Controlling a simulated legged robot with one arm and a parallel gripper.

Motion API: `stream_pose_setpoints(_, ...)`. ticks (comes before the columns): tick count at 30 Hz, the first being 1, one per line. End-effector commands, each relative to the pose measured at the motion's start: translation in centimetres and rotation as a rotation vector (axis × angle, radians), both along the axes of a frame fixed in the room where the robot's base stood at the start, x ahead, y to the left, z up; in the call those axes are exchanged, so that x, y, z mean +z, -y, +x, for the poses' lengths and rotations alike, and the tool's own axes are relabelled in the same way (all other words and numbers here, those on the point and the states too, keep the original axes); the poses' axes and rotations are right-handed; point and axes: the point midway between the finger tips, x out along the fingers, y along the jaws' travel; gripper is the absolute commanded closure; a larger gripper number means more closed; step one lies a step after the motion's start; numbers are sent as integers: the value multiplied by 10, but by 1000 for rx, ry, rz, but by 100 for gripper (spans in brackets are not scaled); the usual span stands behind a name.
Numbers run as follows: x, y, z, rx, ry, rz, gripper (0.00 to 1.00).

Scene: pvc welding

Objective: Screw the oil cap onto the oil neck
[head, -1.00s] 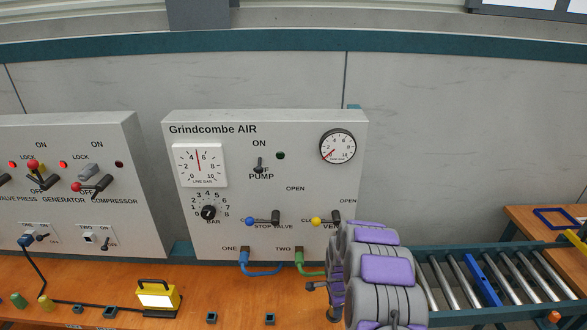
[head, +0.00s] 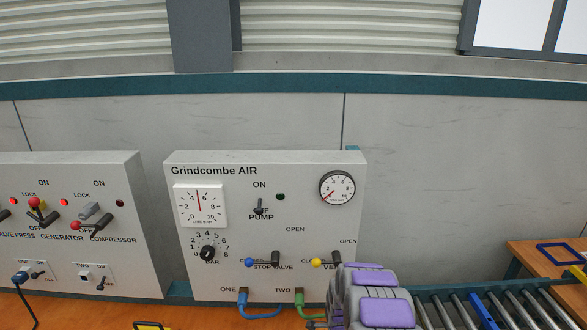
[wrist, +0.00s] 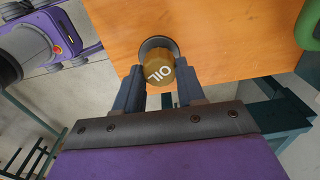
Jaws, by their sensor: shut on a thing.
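The oil cap (wrist: 161,72) is a brownish-yellow round cap with the word OIL on its face. It sits between the two dark fingers of my gripper (wrist: 160,84) in the wrist view, and the gripper is shut on it. A dark grey round rim (wrist: 158,42) shows just beyond the cap; I cannot tell whether it is the oil neck or whether the cap touches it. The head view shows neither the cap nor my gripper's fingers.
An orange-brown wooden surface (wrist: 215,35) lies beyond the cap. In the head view, the Grindcombe AIR panel (head: 265,218) stands against the wall, left of my purple-and-grey arm. A roller conveyor (head: 520,308) and another table (head: 525,252) are at the right.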

Motion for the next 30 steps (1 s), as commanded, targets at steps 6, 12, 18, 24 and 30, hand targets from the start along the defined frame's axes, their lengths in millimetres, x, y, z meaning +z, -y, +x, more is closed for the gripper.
stream_pose_setpoints(6,1,1,-1,-106,-2,-1,100)
stream_pose_setpoints(12,0,1,-1,-293,-3,-1,100)
stream_pose_setpoints(18,-1,1,-1,-474,-2,-1,100)
stream_pose_setpoints(24,-1,1,-1,-506,-3,-1,100)
stream_pose_setpoints(30,-1,1,-1,-503,-3,-1,52)
